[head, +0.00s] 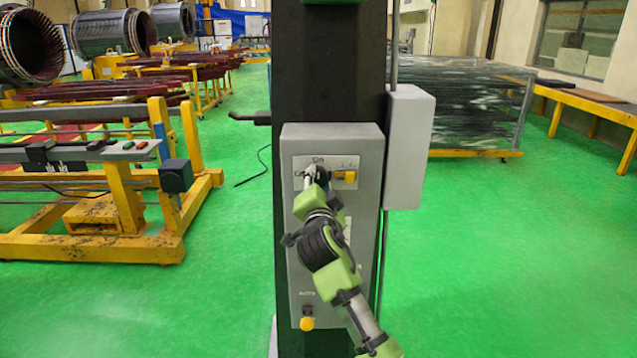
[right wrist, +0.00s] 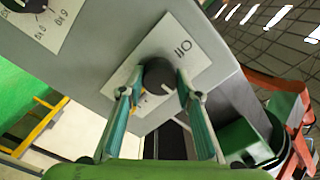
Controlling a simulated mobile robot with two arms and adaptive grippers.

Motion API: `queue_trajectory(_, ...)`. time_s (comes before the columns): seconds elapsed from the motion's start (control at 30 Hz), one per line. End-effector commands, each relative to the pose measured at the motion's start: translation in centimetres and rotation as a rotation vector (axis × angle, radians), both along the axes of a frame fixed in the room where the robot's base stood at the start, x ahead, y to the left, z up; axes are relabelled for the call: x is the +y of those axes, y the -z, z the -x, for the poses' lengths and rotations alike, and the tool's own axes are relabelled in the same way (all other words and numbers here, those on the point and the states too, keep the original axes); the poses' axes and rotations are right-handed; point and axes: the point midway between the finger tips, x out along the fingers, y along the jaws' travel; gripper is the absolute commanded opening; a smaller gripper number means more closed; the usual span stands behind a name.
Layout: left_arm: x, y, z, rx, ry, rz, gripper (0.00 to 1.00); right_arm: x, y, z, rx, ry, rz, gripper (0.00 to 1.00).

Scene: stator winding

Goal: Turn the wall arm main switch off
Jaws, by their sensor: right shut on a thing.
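The grey control box (head: 364,235) is mounted on the dark column in the head view. My right gripper (head: 318,178) is at its upper plate and hides much of it. In the right wrist view my right gripper (right wrist: 157,90) has a finger on each side of a round black switch knob (right wrist: 158,74) and is shut on it. The knob sits on a white plate (right wrist: 190,52) with "I" and "O"-like marks. A yellow piece (head: 345,177) shows right of the gripper in the head view. The knob's exact angle is unclear. My left gripper is out of view.
Another dial (right wrist: 25,5) shows at the upper left of the right wrist view. Yellow frames (head: 120,215) stand at left; green floor is open at right.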

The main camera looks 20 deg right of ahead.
Motion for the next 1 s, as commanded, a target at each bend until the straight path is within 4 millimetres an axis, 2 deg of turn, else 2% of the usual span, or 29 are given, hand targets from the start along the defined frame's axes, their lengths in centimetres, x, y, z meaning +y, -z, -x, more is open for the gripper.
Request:
queue_trajectory(0.37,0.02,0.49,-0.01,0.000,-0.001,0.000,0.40,0.02,0.18,0.01,0.064,0.000,0.217,0.10)
queue_trajectory(1.0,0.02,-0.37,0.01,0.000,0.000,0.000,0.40,-0.05,0.13,0.02,0.235,-0.002,0.802,0.10)
